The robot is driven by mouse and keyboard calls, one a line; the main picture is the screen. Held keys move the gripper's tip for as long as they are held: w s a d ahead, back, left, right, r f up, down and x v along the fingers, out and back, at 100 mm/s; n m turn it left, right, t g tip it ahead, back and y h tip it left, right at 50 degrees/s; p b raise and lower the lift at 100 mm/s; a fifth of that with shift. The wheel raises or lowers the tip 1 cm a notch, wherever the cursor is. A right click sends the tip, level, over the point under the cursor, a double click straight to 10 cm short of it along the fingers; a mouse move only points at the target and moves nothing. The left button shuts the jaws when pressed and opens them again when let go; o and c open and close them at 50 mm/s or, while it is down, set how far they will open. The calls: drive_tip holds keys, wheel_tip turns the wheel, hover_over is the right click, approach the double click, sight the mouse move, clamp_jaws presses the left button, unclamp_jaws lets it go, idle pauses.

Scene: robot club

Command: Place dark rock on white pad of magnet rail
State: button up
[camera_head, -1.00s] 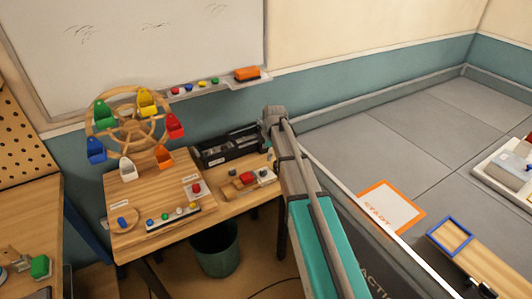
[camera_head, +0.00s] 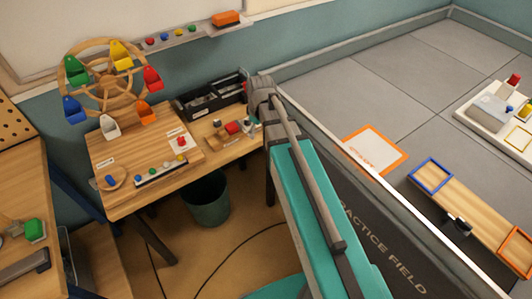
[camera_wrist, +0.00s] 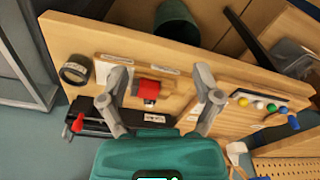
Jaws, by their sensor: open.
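My gripper (camera_wrist: 162,72) is open, with its two grey fingers spread above the wooden desk and nothing between them. A small wooden fixture with a red block (camera_wrist: 148,88) lies between and beyond the fingers; it also shows on the desk's right side in the head view (camera_head: 232,128). It may be the magnet rail, but I cannot make out its white pad clearly. A small dark spot (camera_head: 217,123) lies beside the red block in the head view; I cannot tell whether it is the dark rock. In the head view my gripper's fingers are not clear.
A black organizer (camera_head: 205,103) stands at the desk's back. A rail of several coloured balls (camera_head: 160,173) and a wooden wheel with coloured buckets (camera_head: 103,75) are on the left. A bin (camera_head: 207,198) stands below.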

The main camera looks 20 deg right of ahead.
drive_tip(key=s+m, duration=0.7)
drive_tip(key=s, duration=0.4)
drive_tip(key=shift+a+m+g+h, duration=0.15)
drive_tip(key=shift+m+g+h, duration=0.15)
idle(1.4)
